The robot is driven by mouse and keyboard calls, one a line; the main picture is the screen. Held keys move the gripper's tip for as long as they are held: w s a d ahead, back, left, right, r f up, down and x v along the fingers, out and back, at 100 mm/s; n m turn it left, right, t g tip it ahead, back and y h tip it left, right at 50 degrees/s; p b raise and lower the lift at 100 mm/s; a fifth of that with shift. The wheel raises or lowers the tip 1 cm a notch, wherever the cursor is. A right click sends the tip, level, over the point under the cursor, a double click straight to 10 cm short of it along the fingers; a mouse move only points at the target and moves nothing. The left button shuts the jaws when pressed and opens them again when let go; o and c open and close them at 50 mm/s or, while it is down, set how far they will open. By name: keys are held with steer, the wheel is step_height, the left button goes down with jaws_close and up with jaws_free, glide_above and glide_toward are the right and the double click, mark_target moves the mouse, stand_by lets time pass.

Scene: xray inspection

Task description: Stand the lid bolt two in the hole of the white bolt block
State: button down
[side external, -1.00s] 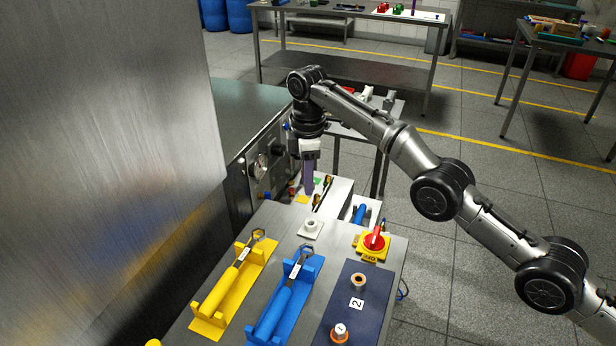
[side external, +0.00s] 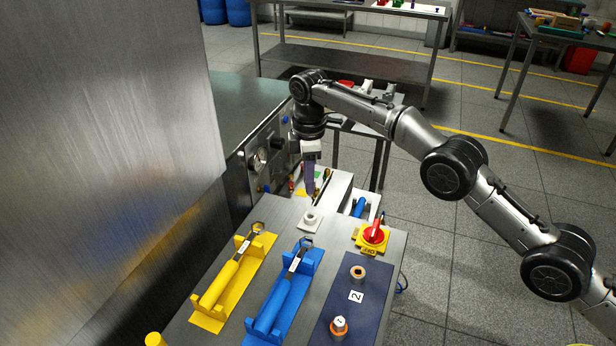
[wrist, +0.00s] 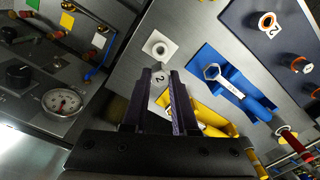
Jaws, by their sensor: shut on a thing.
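The white bolt block (side external: 312,221) is a small square piece with a raised round collar and a hole, on the steel bench top. It also shows in the wrist view (wrist: 158,47), just beyond my fingertips. My gripper (side external: 310,194) points down above and slightly behind the block in the side view, apart from it. In the wrist view its dark fingers (wrist: 165,82) are shut on lid bolt two (wrist: 160,77), whose grey end marked "2" shows between the tips. The rest of the bolt is hidden by the fingers, and the bolt is not clear in the side view.
A yellow wrench cradle (side external: 232,283) and a blue one (side external: 285,293) stand in front of the block. A dark blue mat (side external: 352,300) holds an empty-looking copper ring (side external: 358,272) and bolt one (side external: 339,327). A red switch (side external: 374,232) stands right of the block.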

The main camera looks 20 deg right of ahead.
steer(key=shift+f, duration=2.9)
steer(key=shift+f, duration=1.5)
steer(key=c, duration=0.6)
jaws_free()
step_height(320, 180, up, 8)
steer(key=shift+f, duration=0.25)
